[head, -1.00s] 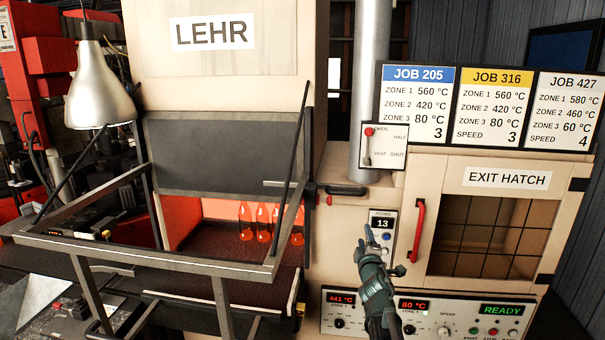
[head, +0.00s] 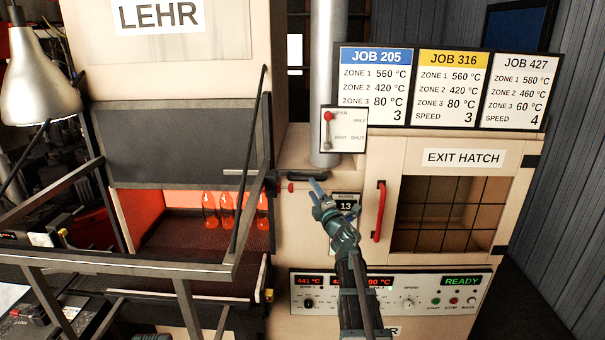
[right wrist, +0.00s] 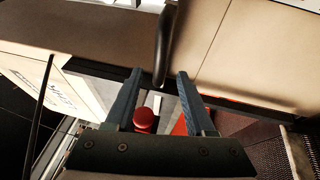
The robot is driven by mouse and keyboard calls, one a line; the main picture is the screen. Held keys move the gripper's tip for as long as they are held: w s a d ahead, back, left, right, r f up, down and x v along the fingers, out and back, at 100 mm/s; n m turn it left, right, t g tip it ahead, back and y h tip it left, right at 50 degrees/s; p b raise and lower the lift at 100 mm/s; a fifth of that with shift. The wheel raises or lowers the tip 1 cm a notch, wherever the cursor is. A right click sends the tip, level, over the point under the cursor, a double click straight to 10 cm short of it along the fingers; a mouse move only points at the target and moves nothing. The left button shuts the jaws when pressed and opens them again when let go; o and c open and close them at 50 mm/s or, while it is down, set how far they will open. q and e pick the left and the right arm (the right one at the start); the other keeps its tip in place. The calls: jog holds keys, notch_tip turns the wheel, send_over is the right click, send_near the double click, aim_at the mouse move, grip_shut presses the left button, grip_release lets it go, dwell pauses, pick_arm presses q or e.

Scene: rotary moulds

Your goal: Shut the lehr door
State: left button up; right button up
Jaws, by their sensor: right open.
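The lehr door (head: 175,145) is a dark grey panel below the LEHR sign, standing raised. The opening under it is uncovered, and glowing orange bottles (head: 227,210) show inside. A black bar handle (head: 307,176) sticks out at the right side of the lehr. My right gripper (head: 316,188) is just below that handle in the head view. In the right wrist view, my right gripper (right wrist: 160,74) is open and a black handle (right wrist: 163,45) stands at the gap between its fingertips, not gripped. My left gripper is not in view.
A lever plate (head: 343,129) has its red knob up near OPEN. The exit hatch has a red handle (head: 381,211). A control panel (head: 390,294) is below. A dark metal rail frame (head: 130,262) stands before the lehr opening. A lamp (head: 35,80) hangs at left.

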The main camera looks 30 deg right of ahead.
aim_at(303, 173)
jog(key=p+x, duration=0.1)
jog(key=x, duration=0.9)
jog(key=shift+w+f, duration=0.15)
grip_shut()
jog(key=shift+w+d+p, duration=0.1)
jog(key=shift+p, duration=0.2)
dwell(0.7)
